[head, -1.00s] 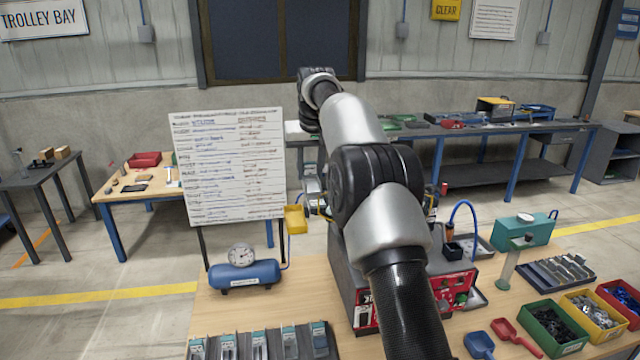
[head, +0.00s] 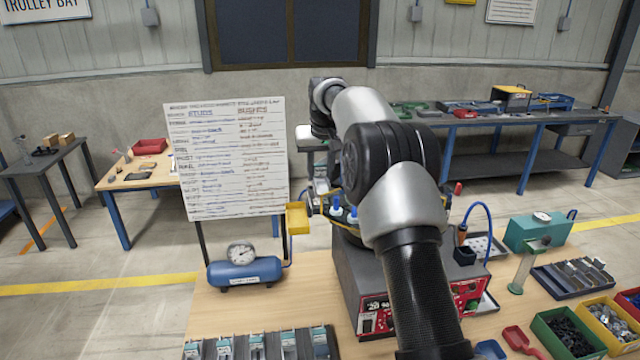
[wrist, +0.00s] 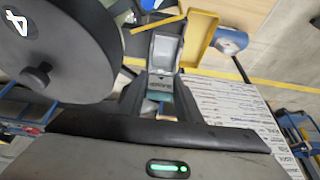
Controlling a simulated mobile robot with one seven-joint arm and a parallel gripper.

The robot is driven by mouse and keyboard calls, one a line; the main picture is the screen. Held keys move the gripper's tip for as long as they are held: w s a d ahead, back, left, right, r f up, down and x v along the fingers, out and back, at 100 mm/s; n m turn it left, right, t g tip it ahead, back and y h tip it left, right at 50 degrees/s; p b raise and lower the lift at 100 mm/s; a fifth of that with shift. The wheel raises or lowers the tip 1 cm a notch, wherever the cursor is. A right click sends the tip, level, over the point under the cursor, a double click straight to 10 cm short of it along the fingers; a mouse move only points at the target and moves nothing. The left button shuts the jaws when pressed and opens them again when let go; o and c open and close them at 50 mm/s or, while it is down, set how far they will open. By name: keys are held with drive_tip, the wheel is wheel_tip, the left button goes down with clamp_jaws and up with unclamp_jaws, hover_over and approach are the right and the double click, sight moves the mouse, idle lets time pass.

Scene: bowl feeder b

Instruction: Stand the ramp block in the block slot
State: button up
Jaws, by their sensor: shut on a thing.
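My gripper (wrist: 164,82) is shut on a grey block (wrist: 165,48), which I take to be the ramp block. In the wrist view the block stands out between the dark fingers, with a paler upper face and a teal patch near its base. In the head view my arm hides most of the gripper, which hangs beside the bowl feeder. The feeder's red-fronted base (head: 372,312) sits on the bench, its top partly hidden by my arm. I cannot make out the block slot in either view.
A large black disc (wrist: 60,45) is close beside my gripper. A yellow tray (head: 297,218) and a blue tank (head: 244,273) are at the feeder's left. A rack (head: 262,345) of labelled pieces lies in front. A whiteboard (head: 228,160) stands behind the tank.

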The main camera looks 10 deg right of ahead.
sight(320, 177)
drive_tip(key=shift+f, duration=1.7)
drive_tip(key=shift+f, duration=0.1)
drive_tip(key=o, duration=1.2)
